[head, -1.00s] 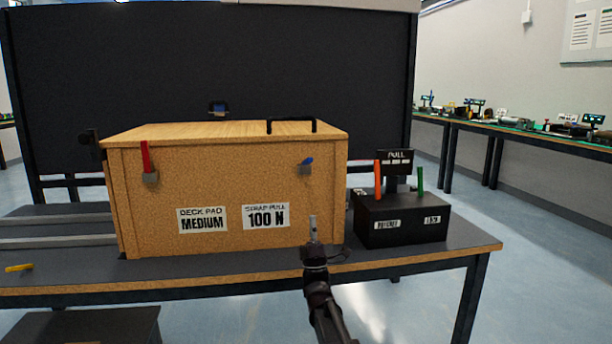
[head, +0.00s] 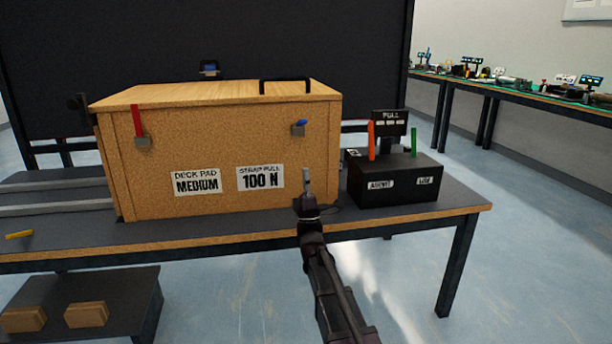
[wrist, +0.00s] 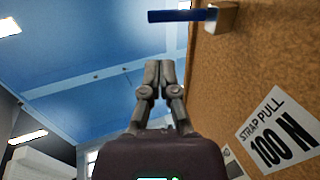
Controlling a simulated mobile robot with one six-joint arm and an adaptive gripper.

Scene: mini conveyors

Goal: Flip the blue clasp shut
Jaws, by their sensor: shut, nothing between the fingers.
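The blue clasp (head: 301,123) is on the front face of the wooden box (head: 215,150), near its upper right corner. In the wrist view its blue lever (wrist: 176,15) stands out from the tan block (wrist: 222,18) on the box face. My gripper (head: 306,175) points up in front of the box's lower right part, below the clasp and apart from it. In the wrist view my gripper's fingertips (wrist: 158,72) are together and empty, with the lever above them in the picture.
A red strap (head: 137,120) with a grey buckle hangs at the box's left front. A black handle (head: 286,84) is on the lid. A black control box (head: 395,182) with orange and green levers stands right of the box. The table's front edge (head: 400,220) is close to my arm.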

